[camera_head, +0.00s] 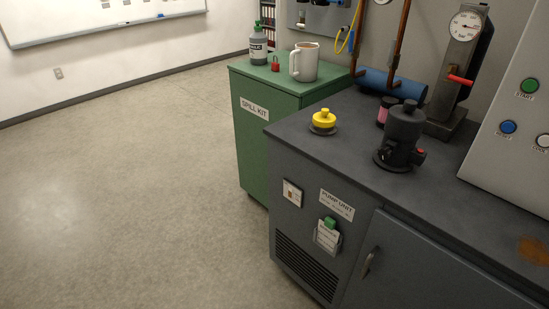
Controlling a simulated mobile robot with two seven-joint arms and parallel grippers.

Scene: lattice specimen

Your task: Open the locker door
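No thing in view is labelled as a locker. A dark grey cabinet (290,237) labelled "PUMP UNIT" stands at the front right. Its right part has a grey door (420,275) with a small vertical handle (369,262) near the door's left edge. The door looks shut, and its lower part is cut off by the picture edge. A green cabinet (255,150) labelled "SPILL KIT" stands behind it to the left; I see no handle on its visible side. Neither of my grippers is in view.
On the grey top are a yellow knob (323,120), a black pump (402,135), a blue cylinder (391,84), a gauge stand (458,68) and a button panel (520,125). A bottle (258,50) and white jug (304,63) stand on the green cabinet. The floor (130,190) at left is clear.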

